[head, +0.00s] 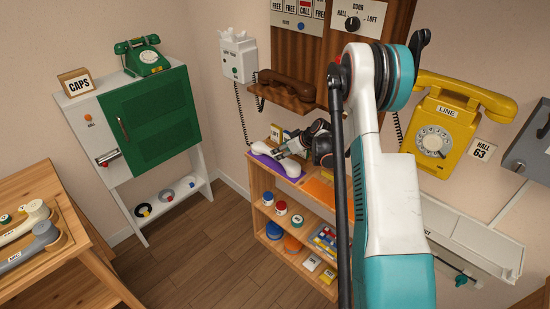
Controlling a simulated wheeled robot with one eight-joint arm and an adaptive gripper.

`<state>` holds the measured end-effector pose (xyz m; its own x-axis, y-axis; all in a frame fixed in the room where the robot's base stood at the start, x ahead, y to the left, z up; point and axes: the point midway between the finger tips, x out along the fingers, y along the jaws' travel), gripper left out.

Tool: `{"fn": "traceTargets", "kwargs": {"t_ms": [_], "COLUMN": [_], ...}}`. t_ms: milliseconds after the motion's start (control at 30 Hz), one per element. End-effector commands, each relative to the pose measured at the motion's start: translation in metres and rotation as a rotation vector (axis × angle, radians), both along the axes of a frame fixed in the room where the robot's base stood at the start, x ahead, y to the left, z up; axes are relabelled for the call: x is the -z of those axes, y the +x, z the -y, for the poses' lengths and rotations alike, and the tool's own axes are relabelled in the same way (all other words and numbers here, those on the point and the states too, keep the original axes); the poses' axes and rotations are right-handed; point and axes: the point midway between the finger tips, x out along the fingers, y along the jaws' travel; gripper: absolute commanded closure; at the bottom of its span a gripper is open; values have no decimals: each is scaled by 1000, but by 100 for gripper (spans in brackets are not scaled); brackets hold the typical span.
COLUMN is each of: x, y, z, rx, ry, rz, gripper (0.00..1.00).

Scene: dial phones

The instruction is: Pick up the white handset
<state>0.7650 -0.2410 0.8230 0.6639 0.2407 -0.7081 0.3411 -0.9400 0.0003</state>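The white handset (262,162) lies on a purple mat (297,168) on top of the wooden shelf unit, below the white wall phone (238,58). A dark coiled cord (242,118) runs down from that phone toward the handset. My gripper (284,151) is at the handset, over or beside its middle. The fingers are small and partly dark, so I cannot tell whether they are open or shut on it. My arm comes in from the right and hides part of the shelf top.
A brown handset (287,84) rests on a wooden ledge above my gripper. Small boxes (277,133) stand behind the mat. An orange mat (320,190) lies to its right. A yellow phone (440,125) hangs at right. A cream handset (24,222) lies on the left table. The floor between is clear.

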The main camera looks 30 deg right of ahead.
Motion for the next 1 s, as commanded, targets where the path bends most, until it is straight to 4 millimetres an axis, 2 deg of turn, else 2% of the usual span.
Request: {"fn": "traceTargets", "kwargs": {"t_ms": [367, 600, 900, 1000], "x": [26, 52, 54, 54], "y": [21, 44, 49, 49], "z": [-5, -11, -12, -12], "rx": [0, -1, 1, 1], "ry": [1, 1, 1, 1], "rz": [2, 2, 2, 1], "gripper": [50, 50, 50, 73]}}
